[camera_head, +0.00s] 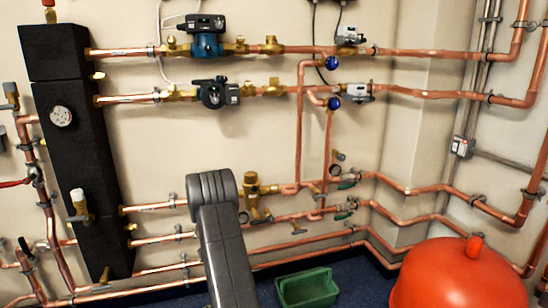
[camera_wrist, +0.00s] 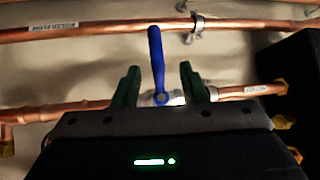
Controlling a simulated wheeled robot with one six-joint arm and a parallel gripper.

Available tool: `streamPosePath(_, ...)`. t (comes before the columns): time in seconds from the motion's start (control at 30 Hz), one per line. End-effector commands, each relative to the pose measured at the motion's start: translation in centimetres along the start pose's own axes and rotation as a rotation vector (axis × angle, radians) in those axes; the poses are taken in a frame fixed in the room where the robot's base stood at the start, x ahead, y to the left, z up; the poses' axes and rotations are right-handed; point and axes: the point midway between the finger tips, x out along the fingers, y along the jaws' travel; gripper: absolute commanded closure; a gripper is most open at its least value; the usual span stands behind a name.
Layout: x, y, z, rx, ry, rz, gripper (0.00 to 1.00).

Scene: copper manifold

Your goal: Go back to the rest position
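My gripper (camera_wrist: 158,76) shows in the wrist view with its two dark green fingers apart, one on each side of a blue valve lever (camera_wrist: 156,55). The lever points up in the picture, across the copper pipe, and leans slightly. Gaps show between the lever and both fingers, so it is not gripped. The silver valve body (camera_wrist: 172,99) sits low between the fingers, partly hidden by my gripper's housing. In the head view my grey arm rises at lower centre in front of the lower pipes. My gripper and this lever cannot be made out there.
Copper pipes (camera_head: 440,53) run along the wall and round the right corner. A black manifold block (camera_head: 75,130) stands at left. A red tank (camera_head: 460,275) is at lower right. A green crate (camera_head: 308,289) sits on the blue floor (camera_head: 350,270). In the wrist view, pipes surround my fingers closely.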

Motion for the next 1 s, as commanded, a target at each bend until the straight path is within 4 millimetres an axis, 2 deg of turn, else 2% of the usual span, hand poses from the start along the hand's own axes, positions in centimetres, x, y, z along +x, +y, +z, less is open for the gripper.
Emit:
streamPosePath(0.3, 4.8, 0.0, 0.1, -0.001, -0.001, 0.000, 0.61)
streamPosePath(0.53, 7.6, 0.2, 0.1, -0.001, -0.001, 0.001, 0.61)
streamPosePath(0.73, 8.8, 0.2, 0.1, 0.000, -0.001, 0.002, 0.61)
streamPosePath(1.0, 8.9, 0.2, 0.1, 0.000, -0.001, 0.002, 0.61)
